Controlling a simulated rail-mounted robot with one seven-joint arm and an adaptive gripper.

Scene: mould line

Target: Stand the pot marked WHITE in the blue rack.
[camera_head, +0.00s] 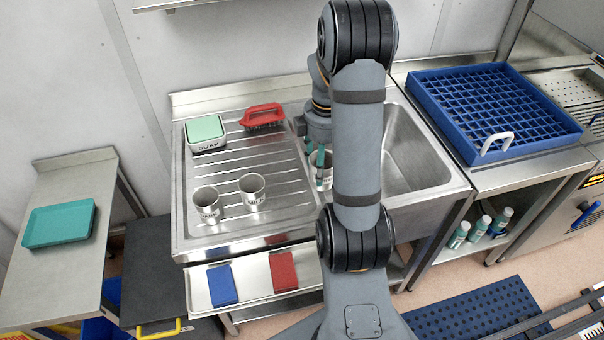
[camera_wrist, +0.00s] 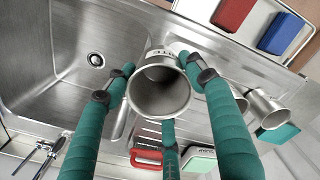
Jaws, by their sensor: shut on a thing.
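A metal pot (camera_wrist: 160,97) fills the middle of the wrist view, its open mouth facing the camera. In the head view my gripper (camera_head: 319,160) and the held pot (camera_head: 327,173) are partly hidden behind my arm, at the right edge of the drainboard. I cannot tell whether the pot touches the surface. The blue rack (camera_head: 530,147), an open grid with a white handle at its front, is on the counter right of the sink.
Two other labelled pots, a left one (camera_head: 207,207) and one reading like MILK (camera_head: 252,189), stand on the drainboard (camera_head: 265,215). A soap box (camera_head: 206,134) and red brush (camera_head: 263,115) are behind. The sink basin (camera_head: 410,150) lies between drainboard and rack.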

